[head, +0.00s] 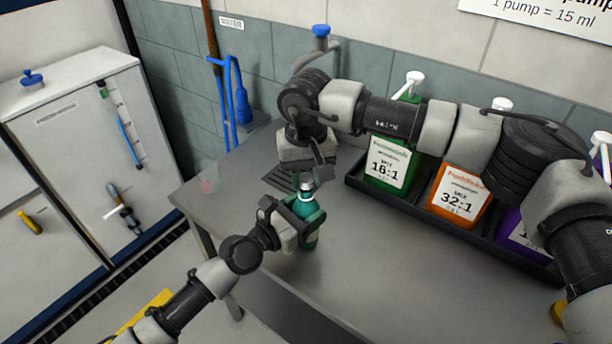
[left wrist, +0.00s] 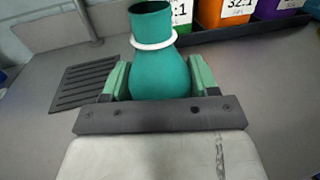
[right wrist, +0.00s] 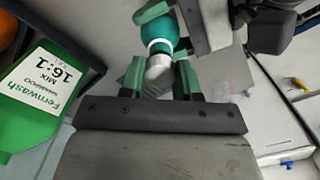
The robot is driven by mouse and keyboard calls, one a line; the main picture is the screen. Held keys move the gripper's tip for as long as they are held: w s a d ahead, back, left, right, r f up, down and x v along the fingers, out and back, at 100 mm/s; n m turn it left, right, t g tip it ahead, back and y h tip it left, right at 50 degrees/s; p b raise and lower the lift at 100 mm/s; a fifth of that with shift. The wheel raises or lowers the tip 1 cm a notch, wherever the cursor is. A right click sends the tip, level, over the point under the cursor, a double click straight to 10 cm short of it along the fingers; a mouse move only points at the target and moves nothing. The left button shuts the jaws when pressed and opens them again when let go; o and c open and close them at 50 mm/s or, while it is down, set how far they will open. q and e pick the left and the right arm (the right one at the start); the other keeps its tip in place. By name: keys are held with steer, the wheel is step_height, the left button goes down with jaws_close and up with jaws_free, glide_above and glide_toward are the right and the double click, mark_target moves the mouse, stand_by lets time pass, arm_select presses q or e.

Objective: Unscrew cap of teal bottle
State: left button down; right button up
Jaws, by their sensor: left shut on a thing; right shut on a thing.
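The teal bottle (head: 309,238) stands upright at the table's left part, its body between the fingers of my left gripper (head: 300,212). In the left wrist view the bottle (left wrist: 160,68) has a white ring round its neck and teal neck above it. The silver-grey cap (head: 306,185) is at the bottle's top, within the fingers of my right gripper (head: 312,177). In the right wrist view the cap (right wrist: 158,68) lies between the green fingertips, in line with the bottle (right wrist: 158,30).
Green (head: 390,165), orange (head: 461,193) and purple (head: 520,235) pump jugs stand in a black tray (head: 413,204) at the right. A slotted dark drain (left wrist: 88,83) is beside the bottle. The table front (head: 370,275) is clear.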

mark_target(306, 178)
steer(key=shift+r, duration=2)
arm_select(q)
steer(key=shift+c, duration=1)
jaws_free()
